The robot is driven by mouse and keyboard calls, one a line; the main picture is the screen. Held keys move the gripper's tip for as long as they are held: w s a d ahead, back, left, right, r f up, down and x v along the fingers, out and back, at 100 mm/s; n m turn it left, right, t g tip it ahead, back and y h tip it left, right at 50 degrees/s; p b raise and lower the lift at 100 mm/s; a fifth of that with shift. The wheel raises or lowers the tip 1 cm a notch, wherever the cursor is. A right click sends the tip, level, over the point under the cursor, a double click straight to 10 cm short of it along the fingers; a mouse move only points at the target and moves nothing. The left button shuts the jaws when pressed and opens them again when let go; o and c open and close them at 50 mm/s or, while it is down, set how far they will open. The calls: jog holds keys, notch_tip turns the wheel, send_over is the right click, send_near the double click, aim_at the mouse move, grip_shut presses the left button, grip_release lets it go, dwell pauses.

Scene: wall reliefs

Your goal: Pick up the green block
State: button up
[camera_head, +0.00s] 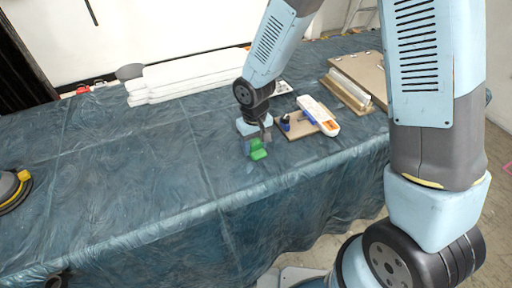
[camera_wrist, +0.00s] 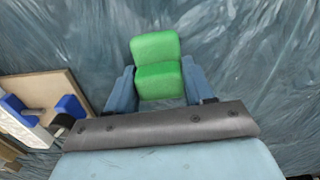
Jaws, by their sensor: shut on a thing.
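The green block (camera_head: 258,150) is at the front part of the blue-covered table, below my gripper (camera_head: 257,143) in the head view. In the wrist view the green block (camera_wrist: 157,66) sits between the two blue-grey fingers of my gripper (camera_wrist: 158,85), which are shut on it from both sides. Its upper part extends beyond the fingertips. I cannot tell whether the block touches the table cover or is held just above it.
A board with blue clamps (camera_head: 297,126) and a white-and-orange item (camera_head: 318,115) lie just right of my gripper. White stacked slabs (camera_head: 190,74) lie at the back. A yellow-and-black round object (camera_head: 14,189) is at the far left. The table's left middle is clear.

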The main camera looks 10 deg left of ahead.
jog(key=s+d+r, duration=0.6)
jog(key=s+r, duration=0.5)
jog(key=s, duration=0.1)
jog(key=shift+s+d+r, duration=0.15)
jog(key=shift+s+d, duration=0.05)
jog(key=shift+s, duration=0.05)
jog(key=o, duration=0.5)
jog(key=c, duration=0.4)
jog(key=shift+s+d, duration=0.1)
